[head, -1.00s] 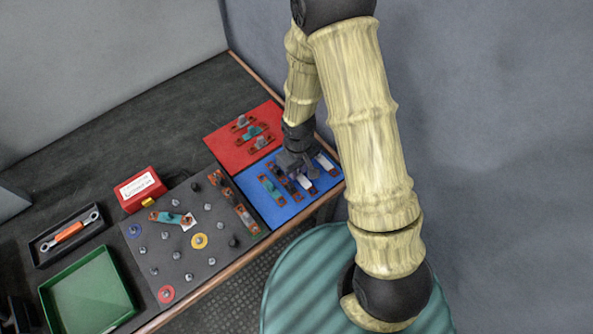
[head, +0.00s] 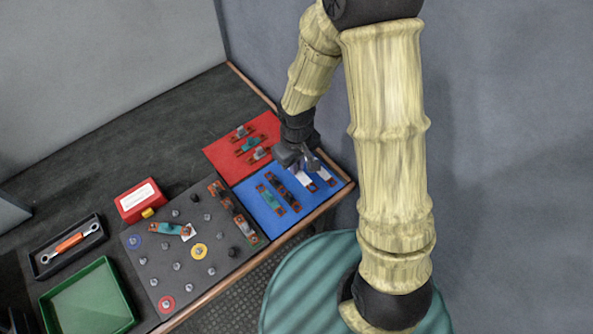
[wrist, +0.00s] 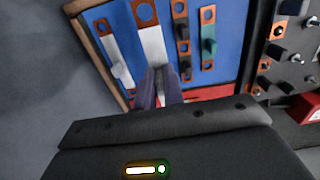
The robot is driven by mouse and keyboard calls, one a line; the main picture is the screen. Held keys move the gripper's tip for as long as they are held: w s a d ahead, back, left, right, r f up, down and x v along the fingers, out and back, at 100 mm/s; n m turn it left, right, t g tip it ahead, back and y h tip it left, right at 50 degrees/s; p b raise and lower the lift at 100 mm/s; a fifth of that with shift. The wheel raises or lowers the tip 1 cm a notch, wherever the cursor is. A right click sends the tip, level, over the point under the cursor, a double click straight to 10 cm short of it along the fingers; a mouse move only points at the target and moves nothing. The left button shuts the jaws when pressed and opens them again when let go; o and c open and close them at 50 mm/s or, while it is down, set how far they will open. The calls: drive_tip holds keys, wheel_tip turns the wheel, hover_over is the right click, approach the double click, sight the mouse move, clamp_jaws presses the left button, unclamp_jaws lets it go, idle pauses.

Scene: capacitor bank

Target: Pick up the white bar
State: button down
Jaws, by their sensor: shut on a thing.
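My gripper (wrist: 157,90) is shut on a white bar (wrist: 152,46) with a copper end that has a hole. In the wrist view this bar looks larger than its neighbours, so it seems raised a little over the blue mat (wrist: 218,15). Its near end is hidden by the fingers. In the head view my gripper (head: 300,162) is over the blue mat, and the held white bar (head: 303,179) shows below it. A second white bar (wrist: 113,52) lies on the mat to the left in the wrist view, with a grey piece on it.
A dark bar (head: 281,183) and a teal bar (head: 269,200) lie on the blue mat. A red mat (head: 222,153) with several bars adjoins it. A dark board (head: 163,262) with studs, a red box (head: 138,202) and a green tray (head: 88,300) stand to the left.

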wheel_tip(320, 180, up, 2)
drive_tip(key=shift+r, duration=0.1)
idle(1.4)
